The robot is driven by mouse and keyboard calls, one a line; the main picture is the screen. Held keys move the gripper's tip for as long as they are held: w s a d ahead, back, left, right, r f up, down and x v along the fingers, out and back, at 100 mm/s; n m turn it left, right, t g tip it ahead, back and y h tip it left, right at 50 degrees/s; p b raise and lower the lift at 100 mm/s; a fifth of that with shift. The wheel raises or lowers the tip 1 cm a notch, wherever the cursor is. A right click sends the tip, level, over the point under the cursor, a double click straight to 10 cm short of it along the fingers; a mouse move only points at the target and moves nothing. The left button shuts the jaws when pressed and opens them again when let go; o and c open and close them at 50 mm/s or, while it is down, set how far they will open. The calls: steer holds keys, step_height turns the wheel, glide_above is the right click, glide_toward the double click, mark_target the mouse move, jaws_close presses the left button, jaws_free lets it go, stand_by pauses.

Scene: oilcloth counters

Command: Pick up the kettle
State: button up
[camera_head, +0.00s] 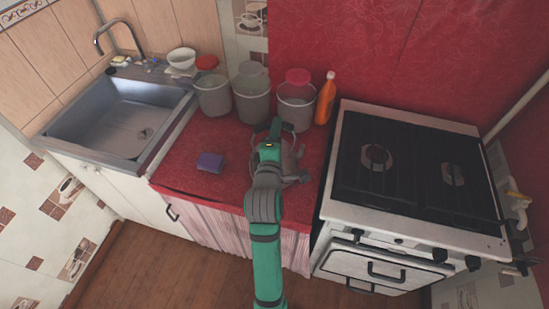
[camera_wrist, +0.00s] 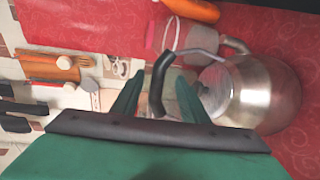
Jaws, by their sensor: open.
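The kettle (camera_wrist: 265,92) is a shiny steel pot with a spout and a raised black handle (camera_wrist: 159,80). In the wrist view its body lies right of my gripper (camera_wrist: 158,94), whose green fingers are open. The black handle shows between the two fingers, with no clear sign of them closing on it. In the head view the kettle (camera_head: 294,163) stands on the red counter and is largely hidden behind my arm. My gripper (camera_head: 271,130) is over it there; the fingertips are hard to make out.
Several grey buckets (camera_head: 213,96) and an orange bottle (camera_head: 326,98) stand behind the kettle. A purple sponge-like block (camera_head: 210,162) lies on the red counter (camera_head: 185,180) to the left. The stove (camera_head: 415,230) is close on the right, the sink (camera_head: 120,115) far left.

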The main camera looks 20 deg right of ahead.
steer(key=shift+x, duration=3.95)
steer(key=shift+a+r, duration=0.1)
jaws_close()
steer(key=shift+r, duration=0.1)
